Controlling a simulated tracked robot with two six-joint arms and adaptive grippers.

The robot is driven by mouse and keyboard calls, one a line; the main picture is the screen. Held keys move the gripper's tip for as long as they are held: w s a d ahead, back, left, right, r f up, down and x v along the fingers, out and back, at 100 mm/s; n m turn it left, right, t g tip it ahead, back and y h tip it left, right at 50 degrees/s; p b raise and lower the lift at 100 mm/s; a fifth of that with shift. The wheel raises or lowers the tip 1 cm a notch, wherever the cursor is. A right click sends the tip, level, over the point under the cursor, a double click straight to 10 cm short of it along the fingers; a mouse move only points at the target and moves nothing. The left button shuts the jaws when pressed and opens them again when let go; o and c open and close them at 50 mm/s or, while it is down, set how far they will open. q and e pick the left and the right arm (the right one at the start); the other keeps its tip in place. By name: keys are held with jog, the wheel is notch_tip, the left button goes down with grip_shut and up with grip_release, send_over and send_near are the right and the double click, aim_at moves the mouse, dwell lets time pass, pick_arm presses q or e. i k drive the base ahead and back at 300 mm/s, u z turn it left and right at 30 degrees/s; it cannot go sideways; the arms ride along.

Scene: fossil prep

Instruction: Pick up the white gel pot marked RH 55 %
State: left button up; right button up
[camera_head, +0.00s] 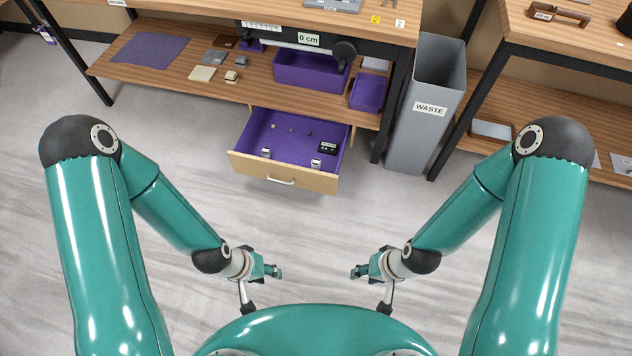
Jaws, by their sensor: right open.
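Two small white pots stand in the open purple-lined drawer (252,148). One white pot (266,153) is near the front left of the drawer. The other white pot (315,164) is near the front right. Both have dark markings too small to read, so I cannot tell which is marked RH 55 %. My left gripper (277,271) is low over the floor in front of the drawer, well apart from the pots; its jaw opening is not clear. My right gripper (355,271) is open and empty, also well short of the drawer.
A black device (327,147) and several tiny items lie in the drawer. Above it is a wooden shelf with purple bins (311,72) and small blocks. A grey waste bin (405,138) stands right of the drawer. The floor (300,225) before the drawer is clear.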

aim_at(315, 162)
jog(key=k, duration=0.7)
jog(key=u, duration=0.5)
jog(key=i, duration=1.3)
jog(key=u, duration=0.35)
jog(key=i, duration=1.15)
jog(key=z, duration=0.4)
